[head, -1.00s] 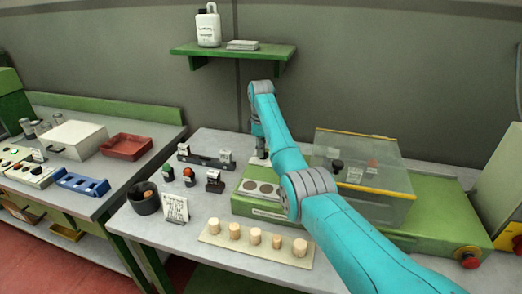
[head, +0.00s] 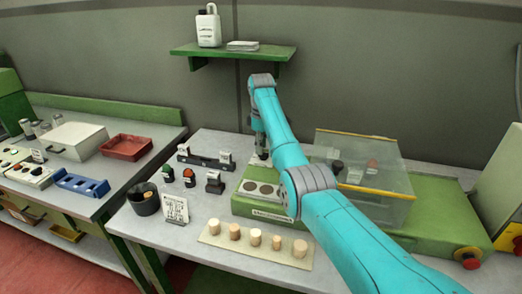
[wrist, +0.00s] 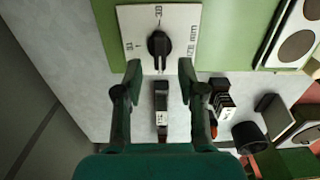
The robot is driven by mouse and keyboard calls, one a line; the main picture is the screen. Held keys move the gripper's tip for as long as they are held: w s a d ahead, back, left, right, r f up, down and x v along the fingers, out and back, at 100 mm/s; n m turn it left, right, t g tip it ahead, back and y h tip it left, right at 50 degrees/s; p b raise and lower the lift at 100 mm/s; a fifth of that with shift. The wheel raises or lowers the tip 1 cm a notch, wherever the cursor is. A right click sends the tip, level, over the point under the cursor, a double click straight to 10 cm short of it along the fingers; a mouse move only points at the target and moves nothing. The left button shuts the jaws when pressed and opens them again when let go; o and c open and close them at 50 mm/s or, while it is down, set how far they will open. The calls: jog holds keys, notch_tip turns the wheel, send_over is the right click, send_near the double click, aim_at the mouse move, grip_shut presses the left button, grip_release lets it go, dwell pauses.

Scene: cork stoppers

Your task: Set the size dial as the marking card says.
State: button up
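The size dial is a black knob (wrist: 158,45) on a white plate (wrist: 132,22) fixed to a green surface, in the wrist view. The plate reads 30 at the top, 31 at the left and "SIZE mm" at the right. I cannot tell for sure which mark the knob points at. My gripper (wrist: 158,68) is open, its two fingers apart, with the knob just beyond and between the fingertips. I see no contact. In the head view, my gripper (head: 262,152) is low behind the green machine. The marking card (head: 174,208) stands at the table's front left, its text too small to read.
The green machine (head: 270,208) has a plate with dark round spots. A clear guard (head: 385,185) is to its right. Several corks stand on a board (head: 215,238) in front. A dark bin (head: 143,203) and stamp-like tools (head: 189,178) are at the left.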

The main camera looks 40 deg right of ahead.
notch_tip(320, 180, up, 5)
jog(key=shift+r, duration=0.1)
dwell(0.6)
